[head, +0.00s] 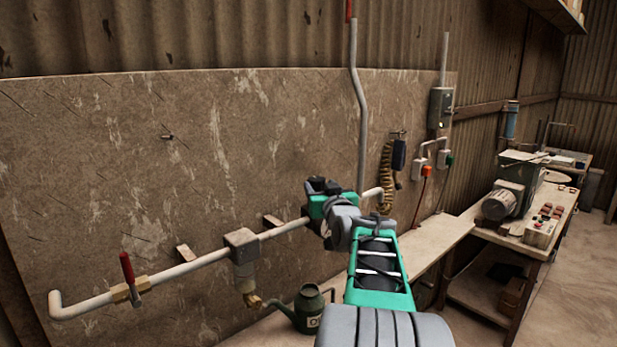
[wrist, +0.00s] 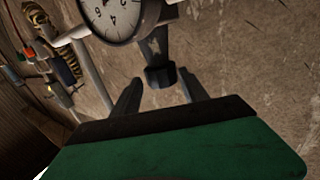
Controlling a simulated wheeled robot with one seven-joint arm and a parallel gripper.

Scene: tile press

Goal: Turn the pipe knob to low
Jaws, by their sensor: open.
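In the wrist view the dark pipe knob (wrist: 160,78) sits on a grey fitting below a white round gauge (wrist: 114,14). My gripper (wrist: 161,74) is open, with one finger on each side of the knob. I cannot tell whether either finger touches it. In the head view my gripper (head: 321,186) is at the wall pipe (head: 187,268), near its right part. The knob and gauge are hidden there behind my gripper and arm. The knob's setting is not readable.
A red-handled valve (head: 128,276) and a grey filter unit (head: 242,246) sit on the pipe to the left. A green oil can (head: 308,306) stands below. A coiled yellow hose (head: 386,178) hangs to the right. A bench with a motor (head: 499,205) stands farther right.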

